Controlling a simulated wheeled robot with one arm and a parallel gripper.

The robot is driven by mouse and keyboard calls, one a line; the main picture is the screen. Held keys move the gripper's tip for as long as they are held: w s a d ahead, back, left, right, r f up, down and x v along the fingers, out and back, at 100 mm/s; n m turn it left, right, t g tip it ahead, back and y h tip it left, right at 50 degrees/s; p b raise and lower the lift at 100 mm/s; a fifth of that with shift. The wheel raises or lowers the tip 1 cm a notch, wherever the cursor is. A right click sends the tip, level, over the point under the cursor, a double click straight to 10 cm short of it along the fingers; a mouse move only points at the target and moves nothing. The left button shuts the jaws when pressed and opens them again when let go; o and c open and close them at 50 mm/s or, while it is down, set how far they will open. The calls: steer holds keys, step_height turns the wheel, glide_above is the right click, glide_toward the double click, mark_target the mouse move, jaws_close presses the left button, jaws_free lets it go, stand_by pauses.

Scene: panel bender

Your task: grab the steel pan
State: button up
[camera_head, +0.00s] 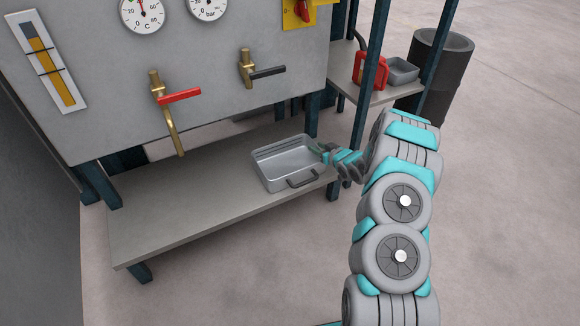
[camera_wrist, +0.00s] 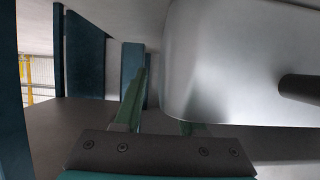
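The steel pan (camera_head: 288,160) is a shallow grey rectangular tray with a dark handle on its front side. It sits upright on the lower shelf (camera_head: 190,195) under the gauge panel. My gripper (camera_head: 322,152) is at the pan's right end, close to the rim. In the wrist view the pan (camera_wrist: 225,60) fills the right side, its handle at the far right. My gripper's green fingers (camera_wrist: 158,118) are apart there. The left finger stands clear of the pan with a gap. The right finger is partly hidden by the pan's corner; I cannot tell whether it touches.
The panel with gauges, a red-handled valve (camera_head: 178,97) and a black-handled valve (camera_head: 265,73) overhangs the shelf. Blue posts (camera_head: 372,75) stand near my arm. A side shelf holds a red can (camera_head: 371,70) and a grey bin (camera_head: 401,71). A dark barrel (camera_head: 436,75) stands behind.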

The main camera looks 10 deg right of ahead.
jaws_close()
stand_by(1.4)
